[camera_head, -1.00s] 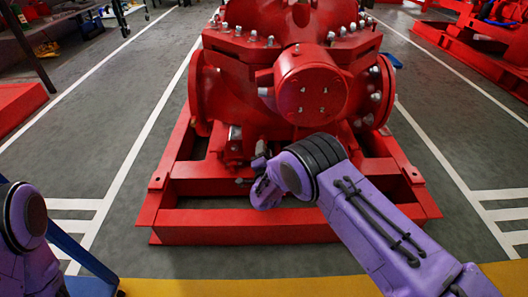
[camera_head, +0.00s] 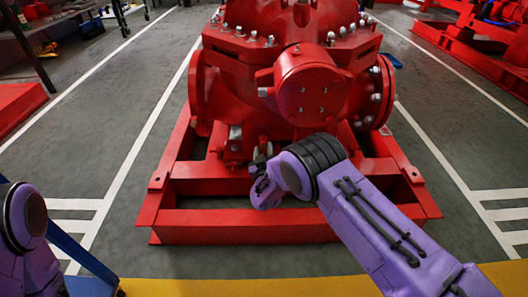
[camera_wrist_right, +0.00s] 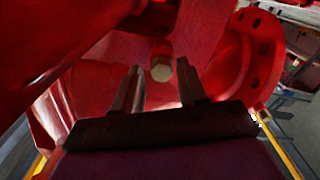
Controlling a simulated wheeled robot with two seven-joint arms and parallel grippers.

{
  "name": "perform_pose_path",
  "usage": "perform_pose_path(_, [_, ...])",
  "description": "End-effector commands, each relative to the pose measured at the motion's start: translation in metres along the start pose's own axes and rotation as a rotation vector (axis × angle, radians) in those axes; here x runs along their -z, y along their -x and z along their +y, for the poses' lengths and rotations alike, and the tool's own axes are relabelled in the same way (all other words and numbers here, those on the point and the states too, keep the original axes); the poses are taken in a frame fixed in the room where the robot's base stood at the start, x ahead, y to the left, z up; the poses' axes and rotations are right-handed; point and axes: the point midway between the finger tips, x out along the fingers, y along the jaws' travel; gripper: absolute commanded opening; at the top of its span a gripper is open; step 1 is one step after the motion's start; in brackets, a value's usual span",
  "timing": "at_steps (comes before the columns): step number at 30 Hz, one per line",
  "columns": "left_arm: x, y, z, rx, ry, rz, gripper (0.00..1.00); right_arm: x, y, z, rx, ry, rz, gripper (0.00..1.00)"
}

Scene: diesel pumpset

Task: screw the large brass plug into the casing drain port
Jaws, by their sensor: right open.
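The red pump casing (camera_head: 262,100) stands on its red base frame in the head view. My right gripper (camera_head: 262,153) is in front of the casing's lower part, partly hidden by my own wrist. In the right wrist view, my right gripper (camera_wrist_right: 158,72) is open, with two separate fingers pointing at the casing. A pale, brassy hex-headed plug (camera_wrist_right: 160,69) shows between and beyond the fingertips, against the red casing. I cannot tell how deep it sits, and no contact with the fingers is visible. My left gripper is not in view.
The red base frame (camera_head: 240,228) surrounds the casing's foot, close to my right wrist. A round bolted flange (camera_wrist_right: 262,55) is right of the fingers in the wrist view. Grey floor (camera_head: 105,130) is clear on the left.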

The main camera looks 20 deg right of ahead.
Motion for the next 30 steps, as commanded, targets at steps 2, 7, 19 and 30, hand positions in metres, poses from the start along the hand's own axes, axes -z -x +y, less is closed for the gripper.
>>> perform_pose_path(2, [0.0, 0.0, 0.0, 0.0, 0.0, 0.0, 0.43, 0.0, 0.0, 0.0, 0.0, 0.083, 0.0, 0.41])
perform_pose_path(7, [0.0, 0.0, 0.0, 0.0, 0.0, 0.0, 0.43, 0.0, 0.0, 0.0, 0.0, 0.134, 0.0, 0.41])
perform_pose_path(19, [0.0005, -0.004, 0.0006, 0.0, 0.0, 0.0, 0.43, -0.0053, 0.0004, -0.0025, 0.0, 0.13, 0.0, 0.41])
perform_pose_path(30, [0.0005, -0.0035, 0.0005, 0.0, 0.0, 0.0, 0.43, -0.0049, 0.0004, -0.0023, 0.0, 0.13, 0.0, 0.0])
